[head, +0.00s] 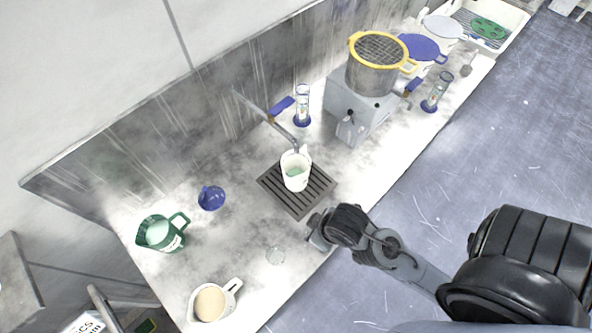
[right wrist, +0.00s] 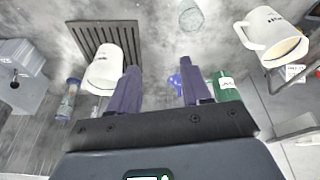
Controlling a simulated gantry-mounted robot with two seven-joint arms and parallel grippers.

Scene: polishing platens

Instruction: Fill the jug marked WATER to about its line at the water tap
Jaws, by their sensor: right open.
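A white jug (head: 294,180) stands upright under the spout of the water tap (head: 283,133), on the dark slotted drain grate (head: 313,201). Its inside looks pale green. I cannot read a marking on it, nor tell whether water is running. The tap's blue lever (head: 282,105) sits above the spout. In the right wrist view the jug (right wrist: 104,70) is left of my fingers, on the grate (right wrist: 92,35). My right gripper (head: 318,232) is open and empty, at the bench's front edge beside the grate, apart from the jug (right wrist: 158,66). My left gripper is not in view.
A green jug (head: 172,243), a small blue cup (head: 211,198), a white jug with beige contents (head: 226,298) and a clear glass piece (head: 276,256) stand left. A grey box (head: 352,104) with a yellow-rimmed pot (head: 374,78) and glass cylinders (head: 303,105) stand right.

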